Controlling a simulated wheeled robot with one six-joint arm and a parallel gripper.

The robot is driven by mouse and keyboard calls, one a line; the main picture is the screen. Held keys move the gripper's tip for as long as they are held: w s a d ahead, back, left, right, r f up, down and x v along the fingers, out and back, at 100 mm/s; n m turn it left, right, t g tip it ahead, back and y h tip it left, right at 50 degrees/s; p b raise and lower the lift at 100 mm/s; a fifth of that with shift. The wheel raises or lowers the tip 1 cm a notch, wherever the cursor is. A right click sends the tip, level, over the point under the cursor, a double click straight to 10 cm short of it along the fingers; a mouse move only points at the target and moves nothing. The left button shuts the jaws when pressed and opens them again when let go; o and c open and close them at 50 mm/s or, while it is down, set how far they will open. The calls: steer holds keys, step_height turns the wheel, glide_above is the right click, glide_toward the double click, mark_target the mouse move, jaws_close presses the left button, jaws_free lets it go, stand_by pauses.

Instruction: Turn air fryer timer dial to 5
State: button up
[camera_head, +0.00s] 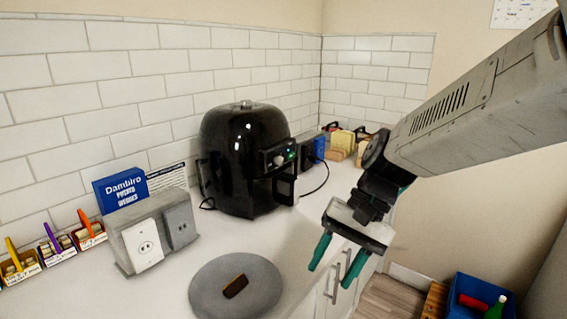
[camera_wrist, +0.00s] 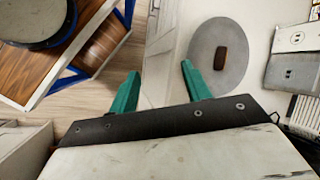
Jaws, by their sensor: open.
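The black air fryer (camera_head: 238,160) stands upright on the white counter against the tiled wall. Its control panel (camera_head: 278,157) faces right and carries a light round dial (camera_head: 279,160) and a small green light. The dial's markings are too small to read. My gripper (camera_head: 333,274) hangs to the right of and nearer than the air fryer, past the counter's front edge, with its green fingers pointing down. In the wrist view my gripper (camera_wrist: 160,85) is open, with nothing between the fingers. The air fryer does not show in the wrist view.
A grey round mat (camera_head: 222,290) with a brown block (camera_head: 235,286) lies on the counter in front. Outlet boxes (camera_head: 150,235), a blue Dambiro package (camera_head: 121,190) and small bins stand left. A black cord runs right of the fryer. A blue crate (camera_head: 478,299) is at lower right.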

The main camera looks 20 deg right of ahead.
steer(key=w+a+m+t+y, duration=0.1)
steer(key=w+m+t+y, duration=0.1)
steer(key=w+m+y, duration=0.35)
steer(key=m+t+h, duration=0.1)
steer(key=m+t, duration=1.3)
steer(key=m, duration=0.3)
glide_toward(281, 161)
steer(key=shift+g, duration=0.3)
steer(key=shift+r+x, duration=0.15)
steer(key=shift+x, duration=1.9)
steer(key=shift+r+x, duration=0.15)
steer(key=shift+x, duration=1.9)
steer(key=c, duration=1)
